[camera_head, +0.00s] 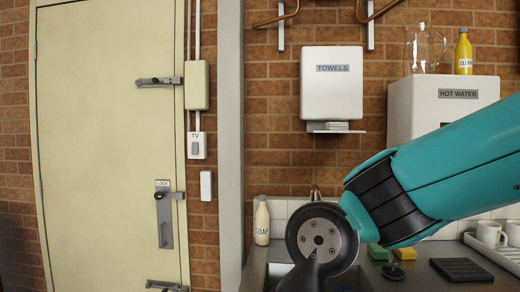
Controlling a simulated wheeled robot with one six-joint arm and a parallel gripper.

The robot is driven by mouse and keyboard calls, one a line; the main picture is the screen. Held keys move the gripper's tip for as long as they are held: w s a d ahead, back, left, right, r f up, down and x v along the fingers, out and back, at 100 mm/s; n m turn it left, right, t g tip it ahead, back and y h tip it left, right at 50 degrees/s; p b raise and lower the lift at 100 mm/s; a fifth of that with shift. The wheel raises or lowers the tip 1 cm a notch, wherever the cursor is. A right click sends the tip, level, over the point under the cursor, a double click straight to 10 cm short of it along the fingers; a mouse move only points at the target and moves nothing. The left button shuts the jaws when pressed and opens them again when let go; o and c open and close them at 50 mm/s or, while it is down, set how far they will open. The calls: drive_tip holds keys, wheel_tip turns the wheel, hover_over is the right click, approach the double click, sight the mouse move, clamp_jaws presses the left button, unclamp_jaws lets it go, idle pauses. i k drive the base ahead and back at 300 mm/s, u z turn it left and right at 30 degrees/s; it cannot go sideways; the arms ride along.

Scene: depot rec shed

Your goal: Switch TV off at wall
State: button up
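The TV wall switch (197,146) is a small white plate marked "TV" with a grey rocker. It is on the brick wall just right of the cream door, below a beige box, with conduit running up from it. The rocker's position is too small to tell. The end of my arm, with my gripper (306,275), is low in the picture, right of and below the switch and well apart from it. Only a dark part shows below the round black wrist; the fingertips are hidden or out of frame, so I cannot tell their opening.
A plain white wall unit (206,186) sits just below the switch. The door (105,140) has a lock plate and handles jutting out. A grey vertical post (230,140) stands between the switch and the sink counter. A soap bottle (262,221) stands beside my wrist.

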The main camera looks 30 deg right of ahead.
sight(194, 151)
drive_tip(key=u, duration=0.4)
drive_tip(key=k, duration=0.65)
drive_tip(key=u, duration=0.9)
drive_tip(key=i, duration=2)
drive_tip(key=z, duration=0.9)
drive_tip(key=i, duration=0.95)
drive_tip(key=z, duration=0.65)
